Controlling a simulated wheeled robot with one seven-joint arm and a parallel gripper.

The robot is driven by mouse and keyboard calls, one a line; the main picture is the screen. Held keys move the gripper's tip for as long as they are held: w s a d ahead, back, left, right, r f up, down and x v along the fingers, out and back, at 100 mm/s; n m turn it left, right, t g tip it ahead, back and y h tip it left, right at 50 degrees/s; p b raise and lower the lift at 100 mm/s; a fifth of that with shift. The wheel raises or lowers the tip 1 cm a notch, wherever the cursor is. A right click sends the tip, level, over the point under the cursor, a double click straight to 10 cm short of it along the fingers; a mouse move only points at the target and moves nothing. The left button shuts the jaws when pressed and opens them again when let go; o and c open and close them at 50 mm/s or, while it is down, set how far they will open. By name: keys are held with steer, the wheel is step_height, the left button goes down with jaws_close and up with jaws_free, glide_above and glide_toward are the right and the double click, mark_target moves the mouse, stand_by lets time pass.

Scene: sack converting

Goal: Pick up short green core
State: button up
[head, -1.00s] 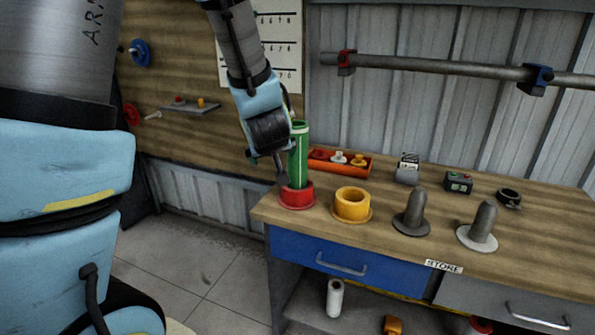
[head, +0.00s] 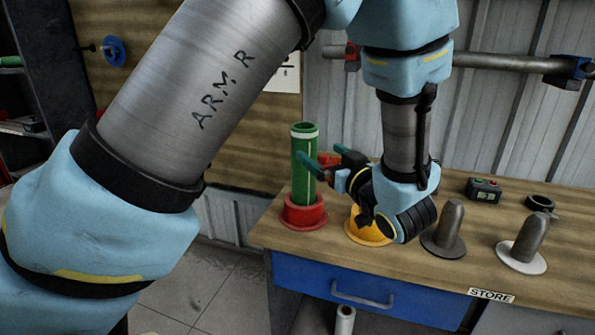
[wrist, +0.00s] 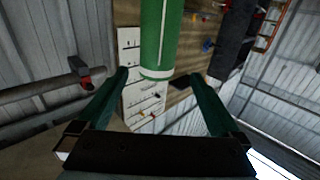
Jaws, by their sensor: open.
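A green core (head: 305,165) stands upright in a red cup (head: 303,213) at the left end of the bench. It has a pale rim at its top end. My gripper (head: 322,160) is open and empty, just right of the core at its upper half, with its fingers pointing left toward it. In the wrist view, the core (wrist: 160,40) shows between and beyond the two open fingers (wrist: 157,80), with its rimmed end in view. I cannot tell whether a finger touches it.
A yellow cup (head: 368,238) is partly hidden behind my gripper. Two grey pegs (head: 449,222) (head: 525,238) stand on round bases to the right. A rail (head: 500,62) runs along the wall.

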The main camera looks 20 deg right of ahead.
mark_target(310, 142)
steer(key=w+p, duration=0.1)
steer(key=w, duration=0.3)
steer(key=shift+w+a, duration=0.1)
steer(key=shift+w, duration=0.2)
steer(key=w, duration=0.1)
steer(key=w+p, duration=0.1)
steer(key=w, duration=0.1)
steer(key=w+p, duration=0.1)
steer(key=shift+w+r, duration=0.25)
steer(key=shift+w+f, duration=0.1)
steer(key=shift+w, duration=0.3)
steer(key=shift+c, duration=0.2)
jaws_close()
